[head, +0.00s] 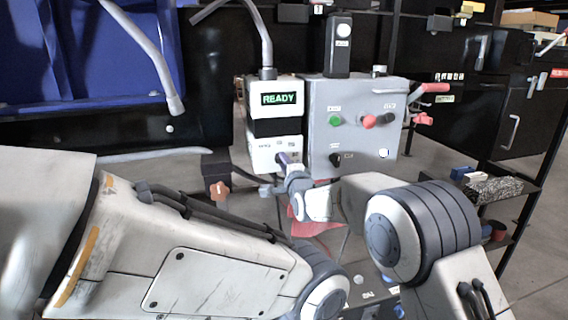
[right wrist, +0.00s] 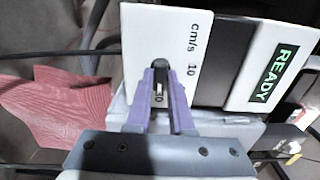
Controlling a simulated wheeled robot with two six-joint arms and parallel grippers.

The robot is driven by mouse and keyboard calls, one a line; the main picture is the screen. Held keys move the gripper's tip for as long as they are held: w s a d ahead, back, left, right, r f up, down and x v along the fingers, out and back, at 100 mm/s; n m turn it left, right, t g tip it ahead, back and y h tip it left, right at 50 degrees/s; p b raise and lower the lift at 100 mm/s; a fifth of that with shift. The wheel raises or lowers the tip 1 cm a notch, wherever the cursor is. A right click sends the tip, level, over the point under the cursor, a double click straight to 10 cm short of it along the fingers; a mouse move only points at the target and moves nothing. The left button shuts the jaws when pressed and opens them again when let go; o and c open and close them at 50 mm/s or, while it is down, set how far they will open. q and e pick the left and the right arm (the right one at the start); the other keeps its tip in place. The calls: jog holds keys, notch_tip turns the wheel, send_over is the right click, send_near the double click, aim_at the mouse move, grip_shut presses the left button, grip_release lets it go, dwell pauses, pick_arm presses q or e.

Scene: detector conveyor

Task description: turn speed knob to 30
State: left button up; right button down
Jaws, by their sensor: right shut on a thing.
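The speed knob (right wrist: 159,64) is a small dark round knob on the white panel (right wrist: 150,27) of the display unit. In the right wrist view my right gripper (right wrist: 160,75) is shut on it, with purple fingers on either side. The panel reads "cm/s" and "10", and another number shows partly between the fingers. In the head view my right gripper (head: 283,160) reaches the lower front of the white unit (head: 262,152) and hides the knob. The knob's exact setting is hard to read. My left gripper is not in view; a large white arm link crosses the lower left.
A green READY display (head: 279,98) sits above the knob panel. Right beside it stands a grey control box (head: 355,95) with a green button (head: 335,121), red button (head: 369,122) and dark knobs. A red cloth-like piece (right wrist: 60,105) lies below.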

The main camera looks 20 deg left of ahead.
jog(key=c, duration=0.8)
grip_release()
jog(key=p+v, duration=0.1)
jog(key=v, duration=0.9)
jog(key=shift+d+p, duration=0.2)
jog(key=shift+p, duration=0.15)
jog(key=shift+s, duration=0.1)
